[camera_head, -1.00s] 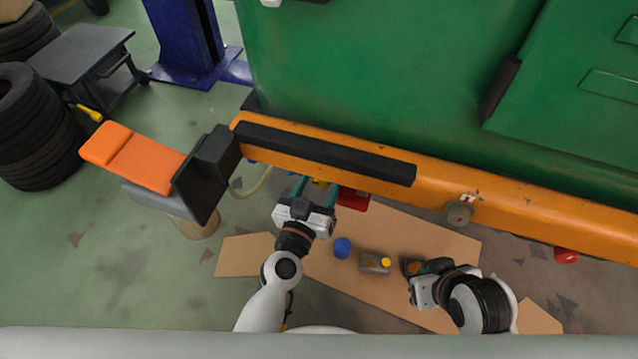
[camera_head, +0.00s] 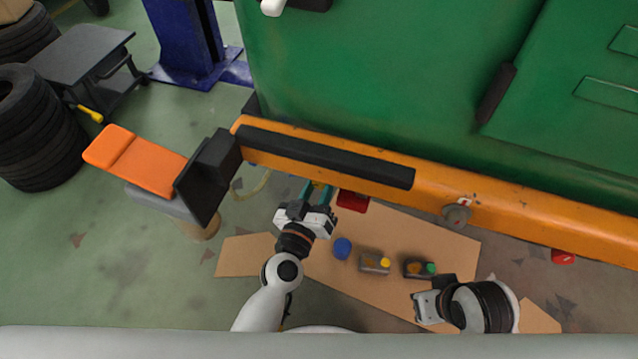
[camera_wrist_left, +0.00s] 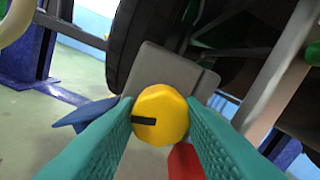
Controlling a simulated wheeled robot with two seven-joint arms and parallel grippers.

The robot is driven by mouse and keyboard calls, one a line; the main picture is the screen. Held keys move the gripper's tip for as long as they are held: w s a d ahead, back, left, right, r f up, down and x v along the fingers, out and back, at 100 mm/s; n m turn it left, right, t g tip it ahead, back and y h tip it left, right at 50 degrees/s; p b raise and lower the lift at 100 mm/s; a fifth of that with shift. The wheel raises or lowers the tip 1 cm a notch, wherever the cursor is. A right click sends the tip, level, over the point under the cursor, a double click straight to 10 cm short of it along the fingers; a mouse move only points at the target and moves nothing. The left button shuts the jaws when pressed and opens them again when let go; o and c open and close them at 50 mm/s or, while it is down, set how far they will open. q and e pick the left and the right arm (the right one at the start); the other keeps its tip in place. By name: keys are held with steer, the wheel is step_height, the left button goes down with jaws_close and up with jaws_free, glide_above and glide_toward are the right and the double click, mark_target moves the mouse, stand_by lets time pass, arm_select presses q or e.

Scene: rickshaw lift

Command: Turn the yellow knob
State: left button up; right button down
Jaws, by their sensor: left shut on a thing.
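The yellow knob (camera_wrist_left: 160,113) shows large in the left wrist view, a faceted knob with a dark slot mark lying horizontally on its left side. My left gripper (camera_wrist_left: 163,125) has its teal ridged fingers on either side of the knob, shut on it. In the head view the left gripper (camera_head: 316,192) reaches under the orange beam, and a little yellow of the knob (camera_head: 319,184) shows between the fingers. My right gripper (camera_head: 428,300) is at the lower right, apart from the knob; its fingers are not clearly seen.
The orange beam (camera_head: 520,218) of the green vehicle (camera_head: 400,80) runs just above the left gripper. A red block (camera_head: 352,201) hangs close by. On cardboard (camera_head: 440,238) lie a blue cap (camera_head: 342,248), a yellow-capped container (camera_head: 374,263) and a green-capped container (camera_head: 418,268).

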arm_select(q)
steer(key=n, duration=0.2)
steer(key=shift+n, duration=0.4)
steer(key=n+p, duration=0.1)
steer(key=n, duration=0.2)
steer(key=shift+n, duration=0.3)
steer(key=n, duration=0.6)
steer(key=shift+n, duration=0.3)
steer(key=n, duration=0.4)
steer(key=shift+n+b, duration=0.3)
steer(key=n, duration=0.5)
steer(key=shift+b, duration=0.3)
steer(key=shift+n, duration=0.9)
arm_select(e)
steer(key=shift+w+r+t, duration=0.1)
steer(key=shift+w+t, duration=0.2)
steer(key=shift+w, duration=0.15)
steer(key=shift+a, duration=0.1)
